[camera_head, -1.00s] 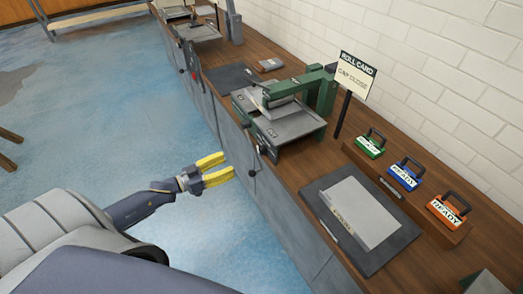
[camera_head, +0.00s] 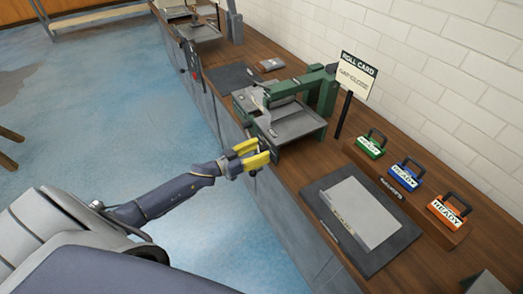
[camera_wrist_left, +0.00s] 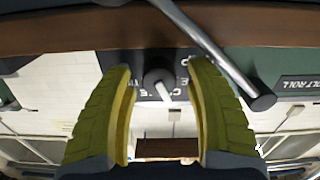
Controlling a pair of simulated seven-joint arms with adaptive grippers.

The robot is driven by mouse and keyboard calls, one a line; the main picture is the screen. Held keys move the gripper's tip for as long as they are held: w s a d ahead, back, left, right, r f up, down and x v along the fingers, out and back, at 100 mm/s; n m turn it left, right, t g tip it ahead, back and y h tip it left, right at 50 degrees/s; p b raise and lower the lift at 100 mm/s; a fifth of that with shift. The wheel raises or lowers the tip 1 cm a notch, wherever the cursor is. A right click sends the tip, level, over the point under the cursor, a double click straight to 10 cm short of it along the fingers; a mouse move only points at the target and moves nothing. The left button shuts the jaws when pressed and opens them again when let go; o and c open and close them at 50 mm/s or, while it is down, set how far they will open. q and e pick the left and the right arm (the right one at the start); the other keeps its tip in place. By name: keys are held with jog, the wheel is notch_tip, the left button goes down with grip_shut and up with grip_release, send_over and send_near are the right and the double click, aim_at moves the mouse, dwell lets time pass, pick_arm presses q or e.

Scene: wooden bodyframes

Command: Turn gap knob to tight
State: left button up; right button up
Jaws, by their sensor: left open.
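The gap knob (camera_wrist_left: 158,76) is a grey round knob with a pale pointer, on a dark plate with partly hidden white lettering. In the left wrist view it lies between the two yellow fingers of my left gripper (camera_wrist_left: 162,75); I see no clear contact. In the head view my left gripper (camera_head: 264,152) is open at the front of the green and grey roller machine (camera_head: 295,125), and the knob cannot be made out there. A roll card (camera_head: 356,77) on a post beside the machine seems to read "GAP: CLOSE". My right gripper is not in view.
A grey crank bar (camera_wrist_left: 215,45) passes close to the knob and right finger in the wrist view. A white brick wall stands behind.

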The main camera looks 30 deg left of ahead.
pick_arm(q)
jog(key=shift+w+d, duration=0.2)
jog(key=shift+c, duration=0.4)
grip_shut()
jog(key=shift+r, duration=0.1)
